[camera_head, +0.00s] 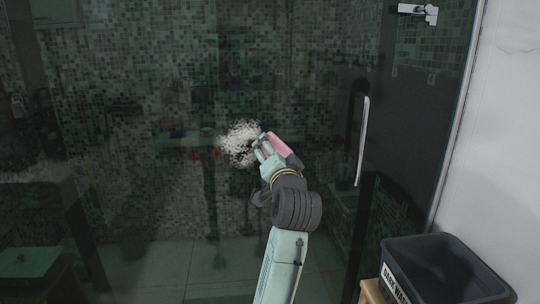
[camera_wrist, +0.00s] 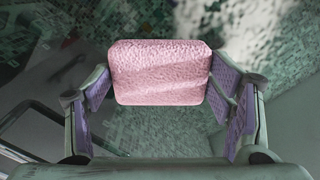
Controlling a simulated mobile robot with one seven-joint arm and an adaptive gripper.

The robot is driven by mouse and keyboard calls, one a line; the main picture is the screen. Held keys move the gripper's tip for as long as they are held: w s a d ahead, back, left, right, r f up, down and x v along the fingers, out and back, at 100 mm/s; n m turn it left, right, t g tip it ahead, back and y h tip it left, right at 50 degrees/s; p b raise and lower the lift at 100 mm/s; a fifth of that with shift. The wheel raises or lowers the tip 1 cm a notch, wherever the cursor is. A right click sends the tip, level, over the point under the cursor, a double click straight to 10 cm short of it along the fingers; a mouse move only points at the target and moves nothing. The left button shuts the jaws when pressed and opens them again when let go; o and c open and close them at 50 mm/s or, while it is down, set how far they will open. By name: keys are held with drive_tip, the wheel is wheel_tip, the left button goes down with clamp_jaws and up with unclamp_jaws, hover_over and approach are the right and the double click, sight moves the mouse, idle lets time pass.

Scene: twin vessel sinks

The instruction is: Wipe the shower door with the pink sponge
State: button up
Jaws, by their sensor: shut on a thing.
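The pink sponge (camera_head: 279,143) is held in my gripper (camera_head: 265,143) in front of the glass shower door (camera_head: 150,200). In the wrist view the sponge (camera_wrist: 160,75) sits between the two purple-padded fingers of my gripper (camera_wrist: 160,88), with a finger at each side. A whitish speckled patch (camera_head: 240,143) is on the door, just left of the sponge and partly behind my gripper. It also shows in the wrist view (camera_wrist: 235,30) beyond the sponge. I cannot tell whether the sponge touches the glass.
A vertical door handle (camera_head: 362,142) is right of my gripper. A metal hinge (camera_head: 418,12) is at the upper right. A dark bin (camera_head: 440,270) with a label stands on a wooden surface at the lower right, by the white wall (camera_head: 500,120). The glass left of the patch is free.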

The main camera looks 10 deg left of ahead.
sight(276, 139)
wheel_tip(276, 139, up, 2)
drive_tip(key=shift+d+r+p, duration=0.1)
drive_tip(key=shift+d+p, duration=0.05)
drive_tip(key=shift+p, duration=0.6)
drive_tip(key=shift+s+a+p, duration=0.2)
drive_tip(key=shift+s+a, duration=0.45)
drive_tip(key=shift+a, duration=1.7)
drive_tip(key=shift+s+a+p, duration=0.2)
drive_tip(key=shift+s+a, duration=0.45)
drive_tip(key=shift+a, duration=1.75)
drive_tip(key=shift+s+a+p, duration=0.2)
drive_tip(key=shift+s+a, duration=0.45)
drive_tip(key=shift+a, duration=1.7)
drive_tip(key=shift+r, duration=0.85)
drive_tip(key=shift+w+d+r, duration=0.1)
drive_tip(key=shift+w+d, duration=0.2)
drive_tip(key=shift+d, duration=0.6)
drive_tip(key=shift+w+d, duration=0.25)
drive_tip(key=shift+d, duration=0.65)
drive_tip(key=shift+w+d, duration=0.5)
drive_tip(key=shift+d, duration=1.25)
drive_tip(key=shift+w+d, duration=0.5)
drive_tip(key=shift+d, duration=1.25)
drive_tip(key=shift+w+d, duration=0.5)
drive_tip(key=shift+d, duration=1.25)
drive_tip(key=shift+v, duration=3)
drive_tip(key=shift+v, duration=1.5)
